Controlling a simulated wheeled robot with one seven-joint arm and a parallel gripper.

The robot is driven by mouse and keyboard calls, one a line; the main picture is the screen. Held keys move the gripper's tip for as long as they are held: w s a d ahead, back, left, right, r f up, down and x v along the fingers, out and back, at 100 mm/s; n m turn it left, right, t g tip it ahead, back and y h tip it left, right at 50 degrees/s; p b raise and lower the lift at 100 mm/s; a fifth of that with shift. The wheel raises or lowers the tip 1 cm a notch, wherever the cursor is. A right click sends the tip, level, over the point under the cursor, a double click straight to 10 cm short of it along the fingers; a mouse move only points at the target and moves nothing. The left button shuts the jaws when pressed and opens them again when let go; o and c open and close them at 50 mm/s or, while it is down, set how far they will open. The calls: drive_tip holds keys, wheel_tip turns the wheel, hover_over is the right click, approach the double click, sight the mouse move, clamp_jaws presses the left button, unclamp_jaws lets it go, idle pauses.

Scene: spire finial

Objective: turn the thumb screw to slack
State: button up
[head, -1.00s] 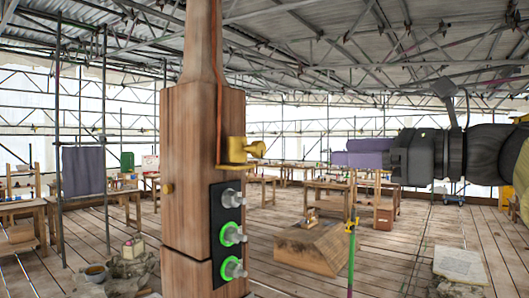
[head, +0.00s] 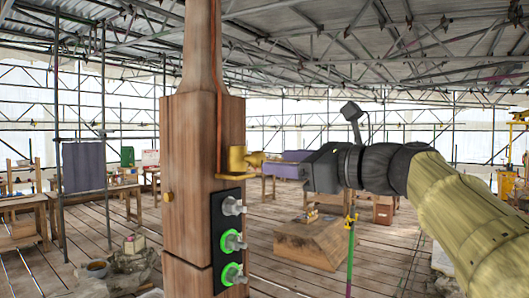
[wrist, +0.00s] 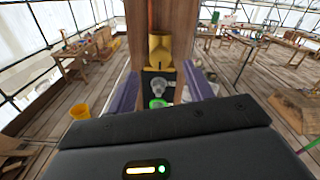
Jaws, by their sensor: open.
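A brass thumb screw (head: 254,160) sticks out to the right from a brass bracket (head: 236,161) on the wooden post (head: 195,135). The brass piece also shows at the top middle of the wrist view (wrist: 160,52). My gripper (head: 272,165) is open, its purple fingers pointing left at the screw. In the wrist view my gripper (wrist: 160,78) has one finger on each side of the line to the brass piece, with a gap between them. Whether the fingertips reach around the screw or touch it, I cannot tell.
Just below the bracket, a black plate (head: 217,247) carries three grey knobs, the lower two with green rings. A thin reddish line runs down the post. A wooden block (head: 312,245) and workbenches stand behind on the plank floor.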

sight(262, 160)
drive_tip(key=p+x, duration=0.1)
drive_tip(key=x, duration=0.4)
drive_tip(key=shift+c, duration=0.2)
drive_tip(key=c, duration=0.9)
